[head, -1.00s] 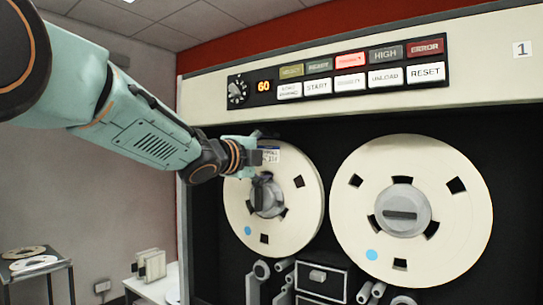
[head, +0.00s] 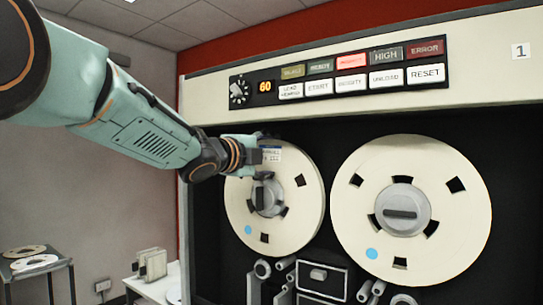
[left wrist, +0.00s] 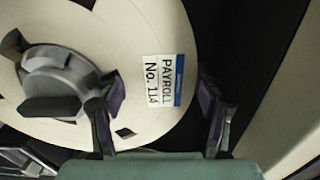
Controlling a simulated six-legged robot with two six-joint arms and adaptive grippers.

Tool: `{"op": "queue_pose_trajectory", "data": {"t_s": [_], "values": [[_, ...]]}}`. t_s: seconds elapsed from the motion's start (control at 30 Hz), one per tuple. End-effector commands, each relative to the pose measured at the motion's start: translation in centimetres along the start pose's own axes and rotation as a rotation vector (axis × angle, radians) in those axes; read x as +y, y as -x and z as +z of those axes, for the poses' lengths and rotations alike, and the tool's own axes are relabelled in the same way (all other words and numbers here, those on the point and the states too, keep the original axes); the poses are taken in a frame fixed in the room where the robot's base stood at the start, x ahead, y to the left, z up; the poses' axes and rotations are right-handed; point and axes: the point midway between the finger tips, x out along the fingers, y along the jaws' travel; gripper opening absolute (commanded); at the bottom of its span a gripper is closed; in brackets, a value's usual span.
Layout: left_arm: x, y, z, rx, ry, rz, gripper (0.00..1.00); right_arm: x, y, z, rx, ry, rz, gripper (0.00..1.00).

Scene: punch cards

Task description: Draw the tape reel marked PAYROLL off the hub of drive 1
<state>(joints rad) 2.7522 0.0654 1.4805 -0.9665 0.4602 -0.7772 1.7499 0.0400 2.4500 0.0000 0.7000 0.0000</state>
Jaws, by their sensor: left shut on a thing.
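The PAYROLL reel (head: 287,222) is a cream disc on the left grey hub (head: 267,198) of the drive marked 1. Its white label with a blue edge reads PAYROLL No. 114 in the left wrist view (left wrist: 163,82). My left gripper (head: 262,160) is at the reel's upper rim and shut on it. In the left wrist view, one finger lies over the reel's face near the hub and the other is by the outer rim, with the label between them. The hub sits in the reel's centre. Any gap behind the reel is hidden. My right gripper is out of view.
A second cream reel (head: 455,215) sits on the right hub, close beside. Above is the button panel (head: 338,75), showing 60. At left stand a white table (head: 150,287) and a dark stand (head: 62,267) with reels.

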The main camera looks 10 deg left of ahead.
Motion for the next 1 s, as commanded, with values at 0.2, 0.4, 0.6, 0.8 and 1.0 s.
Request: {"op": "queue_pose_trajectory", "data": {"t_s": [0.2,0.4,0.6,0.8,1.0], "values": [[-0.49,0.04,-0.01,0.001,-0.001,-0.008,0.06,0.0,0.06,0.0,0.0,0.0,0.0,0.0],[-0.58,0.03,0.0,0.001,-0.001,-0.008,0.06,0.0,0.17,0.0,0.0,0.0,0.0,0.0],[-0.56,0.14,0.01,0.001,-0.001,-0.008,0.06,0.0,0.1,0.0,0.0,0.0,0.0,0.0],[-0.52,0.55,0.02,0.0,-0.001,-0.007,0.06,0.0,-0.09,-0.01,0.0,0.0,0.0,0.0],[-0.51,0.94,0.03,0.0,-0.001,-0.007,0.06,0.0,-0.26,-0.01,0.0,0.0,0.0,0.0]]}}
